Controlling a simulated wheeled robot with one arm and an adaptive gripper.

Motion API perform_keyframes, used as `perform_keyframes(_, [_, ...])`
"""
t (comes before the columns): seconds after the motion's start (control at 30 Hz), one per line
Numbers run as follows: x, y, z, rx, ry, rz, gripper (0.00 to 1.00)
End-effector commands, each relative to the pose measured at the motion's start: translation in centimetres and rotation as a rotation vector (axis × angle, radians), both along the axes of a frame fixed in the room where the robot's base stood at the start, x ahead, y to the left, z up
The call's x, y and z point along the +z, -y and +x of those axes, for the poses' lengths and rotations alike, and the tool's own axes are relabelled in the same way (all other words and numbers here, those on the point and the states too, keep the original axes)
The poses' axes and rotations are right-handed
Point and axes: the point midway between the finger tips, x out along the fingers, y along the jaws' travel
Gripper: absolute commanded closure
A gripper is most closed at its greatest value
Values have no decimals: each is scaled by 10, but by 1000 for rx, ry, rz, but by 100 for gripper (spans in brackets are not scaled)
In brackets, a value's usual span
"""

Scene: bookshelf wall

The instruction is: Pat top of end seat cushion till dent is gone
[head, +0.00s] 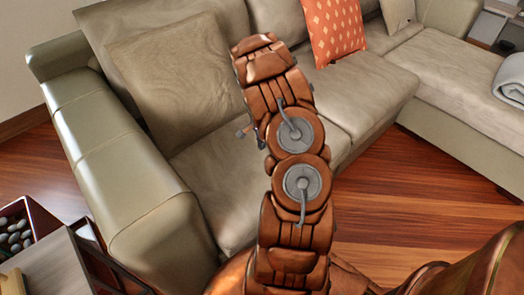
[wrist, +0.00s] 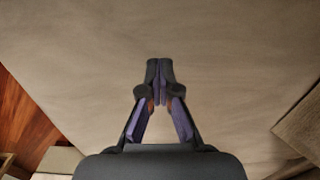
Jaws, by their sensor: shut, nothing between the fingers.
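The end seat cushion (head: 215,185) is beige and lies beside the left armrest of the sofa (head: 100,130). My arm covers part of it in the head view, and my gripper is mostly hidden behind the arm there. In the wrist view the beige cushion top (wrist: 85,65) fills most of the picture, with faint soft creases. My gripper (wrist: 159,66) is shut and empty over it, fingertips together. I cannot tell whether the tips touch the fabric. No clear dent shows in either view.
A large beige back pillow (head: 175,80) leans behind the end seat. An orange patterned pillow (head: 334,28) stands further right. A side table (head: 50,265) with a box of stones (head: 15,230) is at lower left. Wood floor (head: 420,185) lies open in front.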

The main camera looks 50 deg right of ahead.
Motion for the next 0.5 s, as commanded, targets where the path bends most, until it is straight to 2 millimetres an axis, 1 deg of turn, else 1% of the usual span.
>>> perform_keyframes(0.03, [-7,-2,-2,0,-5,6,100])
perform_keyframes(0.13, [-15,-3,-2,0,-6,7,100])
perform_keyframes(0.33, [-7,-2,-1,1,-6,5,100])
perform_keyframes(0.5, [13,-1,0,0,-1,2,100])
